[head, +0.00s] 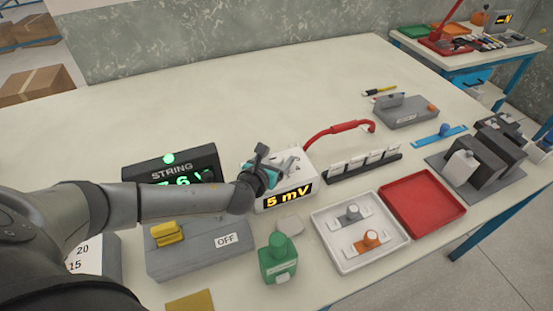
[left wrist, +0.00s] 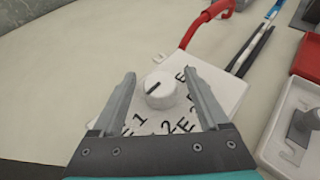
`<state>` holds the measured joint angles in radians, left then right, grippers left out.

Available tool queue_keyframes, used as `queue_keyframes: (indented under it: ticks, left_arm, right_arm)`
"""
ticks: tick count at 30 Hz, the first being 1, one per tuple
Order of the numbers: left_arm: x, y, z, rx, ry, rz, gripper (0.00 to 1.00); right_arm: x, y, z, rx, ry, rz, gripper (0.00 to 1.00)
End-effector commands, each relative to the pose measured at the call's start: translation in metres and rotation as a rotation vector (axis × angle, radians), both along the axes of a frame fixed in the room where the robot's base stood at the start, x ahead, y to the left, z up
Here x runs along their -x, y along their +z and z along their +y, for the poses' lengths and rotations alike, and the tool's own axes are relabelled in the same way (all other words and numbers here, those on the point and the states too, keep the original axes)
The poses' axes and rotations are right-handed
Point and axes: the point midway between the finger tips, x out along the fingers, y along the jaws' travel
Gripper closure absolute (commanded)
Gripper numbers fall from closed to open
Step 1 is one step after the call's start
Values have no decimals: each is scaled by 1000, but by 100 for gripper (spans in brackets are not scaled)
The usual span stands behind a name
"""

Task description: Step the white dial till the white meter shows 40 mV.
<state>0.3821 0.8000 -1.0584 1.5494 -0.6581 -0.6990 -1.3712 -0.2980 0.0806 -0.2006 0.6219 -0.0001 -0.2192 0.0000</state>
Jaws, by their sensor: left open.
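The white meter (head: 290,197) stands mid-table in the head view, and its amber display reads 5 mV. Its top shows in the left wrist view (left wrist: 228,88). The white dial (left wrist: 160,92) is a round knob there with a dark pointer line, ringed by dark marks such as E, 1 and 2. My left gripper (left wrist: 159,76) is open, with one finger on each side of the dial. I cannot tell whether the fingers touch it. In the head view my left gripper (head: 268,166) is over the meter and hides part of its top. My right gripper is not in view.
A black STRING display (head: 172,165) is partly hidden behind my left arm. A red lead (head: 335,130) runs from the meter. A grey OFF box (head: 200,255), a green block (head: 278,262), a white tray (head: 333,262) and an empty red tray (head: 422,203) stand nearby. The table's back is clear.

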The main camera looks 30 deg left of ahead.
Motion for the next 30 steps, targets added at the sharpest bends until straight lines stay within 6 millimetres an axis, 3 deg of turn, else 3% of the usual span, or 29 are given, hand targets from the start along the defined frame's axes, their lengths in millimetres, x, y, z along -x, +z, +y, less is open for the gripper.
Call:
queue_keyframes:
  ticks: [10, 30]
  left_arm:
    - [-2, -1, 0, 0, 0, 0, 25]
    - [-2, -1, 1, -1, 1, 0, 100]
  right_arm:
    - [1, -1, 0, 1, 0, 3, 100]
    - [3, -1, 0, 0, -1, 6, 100]
